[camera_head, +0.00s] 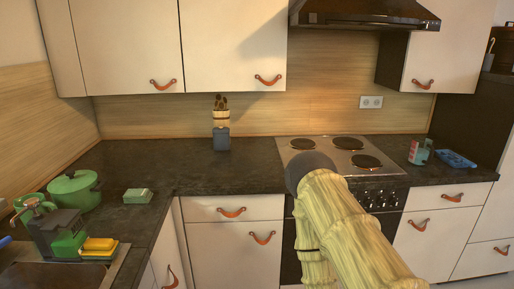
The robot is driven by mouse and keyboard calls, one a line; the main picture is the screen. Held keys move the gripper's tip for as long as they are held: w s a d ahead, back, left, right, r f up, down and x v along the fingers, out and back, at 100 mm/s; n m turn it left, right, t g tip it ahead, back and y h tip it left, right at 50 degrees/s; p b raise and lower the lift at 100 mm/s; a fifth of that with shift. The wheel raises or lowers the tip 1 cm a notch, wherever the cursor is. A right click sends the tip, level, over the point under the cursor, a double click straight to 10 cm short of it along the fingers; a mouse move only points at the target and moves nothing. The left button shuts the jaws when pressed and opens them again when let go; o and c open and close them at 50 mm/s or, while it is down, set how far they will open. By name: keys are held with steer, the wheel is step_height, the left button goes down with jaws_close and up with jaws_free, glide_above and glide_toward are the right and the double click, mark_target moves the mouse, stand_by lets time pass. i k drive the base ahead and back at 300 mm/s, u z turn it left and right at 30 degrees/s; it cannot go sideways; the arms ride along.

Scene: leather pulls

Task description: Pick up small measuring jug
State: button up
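A small reddish and pale container with a teal part (419,151) stands upright on the right counter, just right of the stove. It may be the small measuring jug, but it is too small here to be sure. No other thing in view is clearly a measuring jug. My arm (349,225) rises from the lower right, with its dark rounded joint (308,165) in front of the stove's front left. My gripper is not in view.
A blue tray (456,159) lies right of the container. The stove (343,143) has several dark hotplates. A utensil holder (221,130) stands at the back. A green pot (75,193), green box (138,196) and sponges (98,244) are left. The middle-left counter is clear.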

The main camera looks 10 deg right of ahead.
mark_target(422, 149)
steer(key=z, duration=0.65)
steer(key=i, duration=1.6)
steer(key=z, duration=0.75)
